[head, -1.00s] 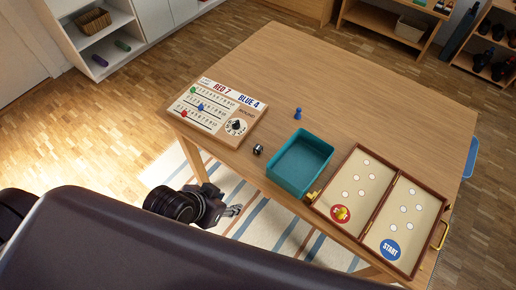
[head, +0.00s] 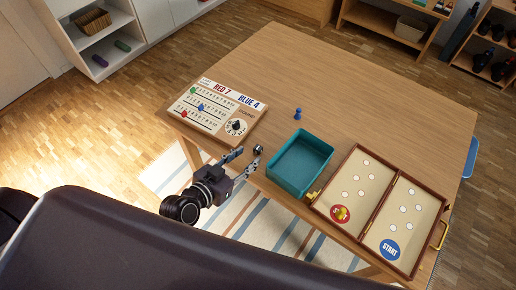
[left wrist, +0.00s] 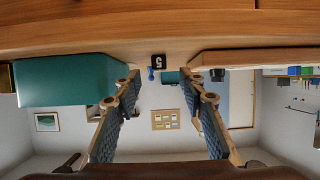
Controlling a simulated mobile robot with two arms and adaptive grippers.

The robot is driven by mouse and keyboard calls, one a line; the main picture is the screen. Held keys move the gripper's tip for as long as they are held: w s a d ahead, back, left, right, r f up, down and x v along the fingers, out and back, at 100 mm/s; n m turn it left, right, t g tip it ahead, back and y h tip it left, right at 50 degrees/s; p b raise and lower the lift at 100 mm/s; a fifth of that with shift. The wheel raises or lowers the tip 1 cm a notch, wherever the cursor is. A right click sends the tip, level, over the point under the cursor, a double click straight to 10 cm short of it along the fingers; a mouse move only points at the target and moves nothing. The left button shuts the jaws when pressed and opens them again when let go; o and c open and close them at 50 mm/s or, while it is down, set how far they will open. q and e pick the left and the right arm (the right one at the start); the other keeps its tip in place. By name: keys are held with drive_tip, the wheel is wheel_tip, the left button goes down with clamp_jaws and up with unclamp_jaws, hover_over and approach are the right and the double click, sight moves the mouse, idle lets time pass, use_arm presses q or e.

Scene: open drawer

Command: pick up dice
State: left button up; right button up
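A small black die (head: 258,150) sits on the wooden table near its front edge, between the scoreboard and the teal tray. In the left wrist view the die (left wrist: 158,61) shows a white 5 on its face, framed between my fingertips. My left gripper (head: 247,157) is open and empty at the table's front edge, its two fingers pointing at the die just ahead. Both spread fingers also show in the left wrist view (left wrist: 163,75). My right gripper is not in view.
The teal tray (head: 273,176) stands right of the die. The scoreboard (head: 203,123) lies to its left. A blue pawn (head: 298,114) stands behind. An open wooden game case (head: 375,211) lies at the right. The table's far half is clear.

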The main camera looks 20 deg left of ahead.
sight(256, 151)
use_arm(q)
drive_tip(key=x, duration=0.5)
drive_tip(key=shift+w+d+f+p, duration=0.15)
drive_tip(key=shift+w+p, duration=0.1)
drive_tip(key=shift+p, duration=0.05)
drive_tip(key=c, duration=0.9)
